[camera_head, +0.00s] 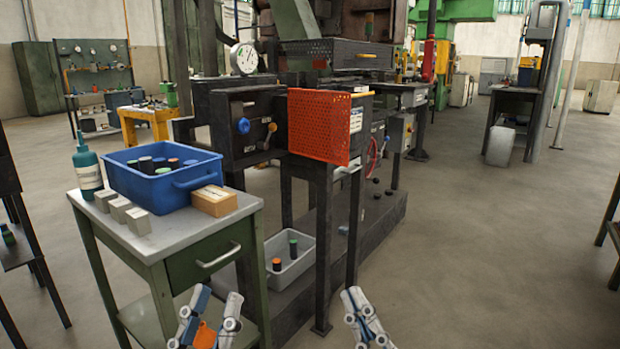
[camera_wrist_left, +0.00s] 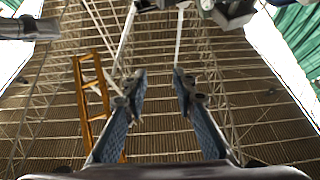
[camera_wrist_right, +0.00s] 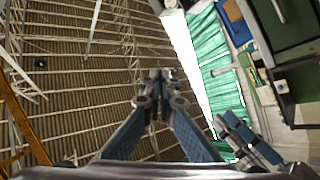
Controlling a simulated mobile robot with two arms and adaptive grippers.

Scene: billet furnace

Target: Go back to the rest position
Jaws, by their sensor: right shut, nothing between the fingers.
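My left gripper (camera_head: 213,297) is at the bottom of the head view, in front of the green cart, pointing up. In the left wrist view the two fingers of my left gripper (camera_wrist_left: 160,78) stand apart with nothing between them. My right gripper (camera_head: 359,296) is at the bottom of the head view, right of the left one, over open floor. In the right wrist view the fingertips of my right gripper (camera_wrist_right: 163,76) are together, with nothing held. Both wrist views look up at the roof.
The green cart (camera_head: 185,240) carries a blue bin (camera_head: 150,190) of cylinders, a bottle (camera_head: 86,168), grey blocks (camera_head: 122,208) and a wooden box (camera_head: 214,200). A grey bin (camera_head: 291,270) sits low behind the grippers. A red perforated panel (camera_head: 318,126) stands behind.

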